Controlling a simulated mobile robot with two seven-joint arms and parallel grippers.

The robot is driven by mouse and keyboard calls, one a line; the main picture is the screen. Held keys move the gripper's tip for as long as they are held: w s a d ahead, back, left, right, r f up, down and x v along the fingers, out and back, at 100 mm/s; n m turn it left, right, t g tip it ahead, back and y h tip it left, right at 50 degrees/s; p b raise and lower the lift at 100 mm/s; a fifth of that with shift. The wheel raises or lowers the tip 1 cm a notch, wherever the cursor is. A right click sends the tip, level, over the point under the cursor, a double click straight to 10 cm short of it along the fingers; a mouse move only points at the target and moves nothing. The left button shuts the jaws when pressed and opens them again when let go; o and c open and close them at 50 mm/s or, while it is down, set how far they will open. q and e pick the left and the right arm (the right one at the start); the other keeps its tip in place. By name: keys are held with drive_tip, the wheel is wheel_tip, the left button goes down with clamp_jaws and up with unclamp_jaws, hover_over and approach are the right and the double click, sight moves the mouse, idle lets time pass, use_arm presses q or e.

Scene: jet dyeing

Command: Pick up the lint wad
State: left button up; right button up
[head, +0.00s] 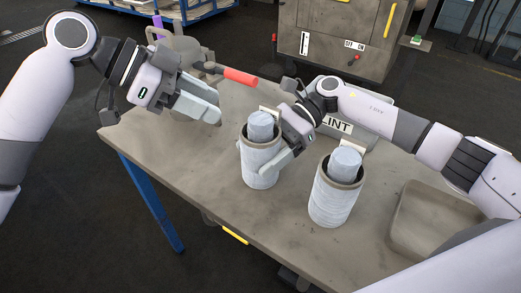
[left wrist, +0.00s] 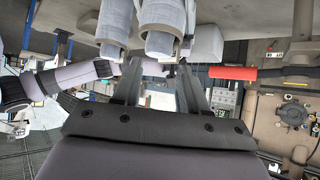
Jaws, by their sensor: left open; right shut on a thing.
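Two pale ribbed cylinders stand upright on the table, each with a darker rim and a blue-grey plug in its top. My right gripper (head: 287,153) is shut on the left cylinder (head: 260,170), at its right side. The right cylinder (head: 332,200) stands apart. Both cylinders also show at the top of the left wrist view. My left gripper (head: 213,107) is open and empty above the table's left part, left of the left cylinder. A box marked LINT (head: 338,126) stands behind, partly hidden by my right arm. I cannot clearly make out a lint wad.
A red-handled tool (head: 240,76) lies near the table's back edge, close to my left gripper. A shallow grey tray (head: 440,218) lies at the right, partly behind my right arm. The table's (head: 178,152) front left is clear. A machine cabinet (head: 345,40) stands beyond the table.

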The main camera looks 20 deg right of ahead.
idle(0.3)
use_arm(q)
drive_tip(key=o, duration=0.7)
drive_tip(key=shift+f, duration=0.2)
drive_tip(key=shift+c, duration=0.2)
drive_tip(key=n+t+h, duration=0.1)
drive_tip(key=n+t, duration=0.8)
drive_tip(key=t, duration=0.1)
approach(253, 126)
drive_tip(key=x, duration=0.5)
drive_tip(key=shift+d+f, duration=0.25)
drive_tip(key=shift+f, duration=0.25)
drive_tip(key=shift+w+r+x, duration=0.1)
drive_tip(key=shift+r+x, duration=0.05)
drive_tip(key=shift+x, duration=0.75)
drive_tip(key=shift+w+r+x, duration=0.1)
drive_tip(key=shift+r+x, duration=0.05)
drive_tip(key=shift+x, duration=0.7)
drive_tip(key=shift+w+r+x, duration=0.1)
drive_tip(key=shift+r+x, duration=0.05)
drive_tip(key=shift+x, duration=0.75)
